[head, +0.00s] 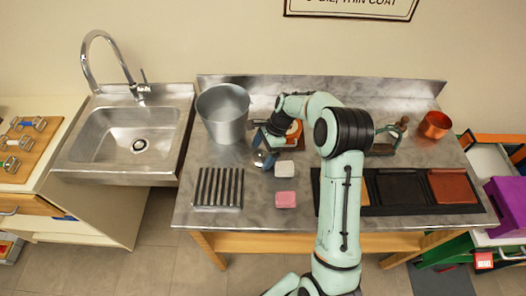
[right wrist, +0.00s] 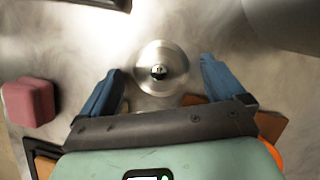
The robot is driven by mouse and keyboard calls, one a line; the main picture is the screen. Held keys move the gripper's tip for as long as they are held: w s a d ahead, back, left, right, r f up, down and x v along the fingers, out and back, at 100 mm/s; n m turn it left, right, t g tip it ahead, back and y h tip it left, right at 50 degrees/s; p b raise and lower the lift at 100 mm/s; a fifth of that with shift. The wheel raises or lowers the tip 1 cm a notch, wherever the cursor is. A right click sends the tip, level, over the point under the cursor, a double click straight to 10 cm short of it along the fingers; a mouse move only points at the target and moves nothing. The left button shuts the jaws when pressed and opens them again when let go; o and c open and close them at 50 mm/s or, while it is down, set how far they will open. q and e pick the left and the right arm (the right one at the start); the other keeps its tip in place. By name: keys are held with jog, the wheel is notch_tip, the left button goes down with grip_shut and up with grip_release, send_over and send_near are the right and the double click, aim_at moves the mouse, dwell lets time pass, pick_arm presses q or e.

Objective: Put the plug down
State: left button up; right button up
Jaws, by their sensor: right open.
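The plug (right wrist: 161,68) is a round shiny metal disc with a small dark knob at its middle. In the right wrist view it lies between and just beyond my right gripper's blue fingers, with a gap on each side. My right gripper (right wrist: 160,88) is open and holds nothing. In the head view my right gripper (head: 265,150) is low over the metal worktop (head: 255,215), beside the bucket; the plug is hard to make out there. The sink (head: 112,148) at the left has a dark drain. My left gripper is not in view.
A metal bucket (head: 223,112) stands close behind the gripper. A slotted rack (head: 218,187), a white block (head: 284,168) and a pink block (head: 285,199) lie in front. A sectioned dark tray (head: 403,189) and a copper pot (head: 435,125) are at the right.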

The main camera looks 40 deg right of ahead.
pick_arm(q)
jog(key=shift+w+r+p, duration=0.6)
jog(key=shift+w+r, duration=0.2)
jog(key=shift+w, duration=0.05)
pick_arm(e)
jog(key=v, duration=1.2)
jog(key=shift+r, duration=0.2)
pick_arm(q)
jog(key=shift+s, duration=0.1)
pick_arm(e)
jog(key=shift+a, duration=0.1)
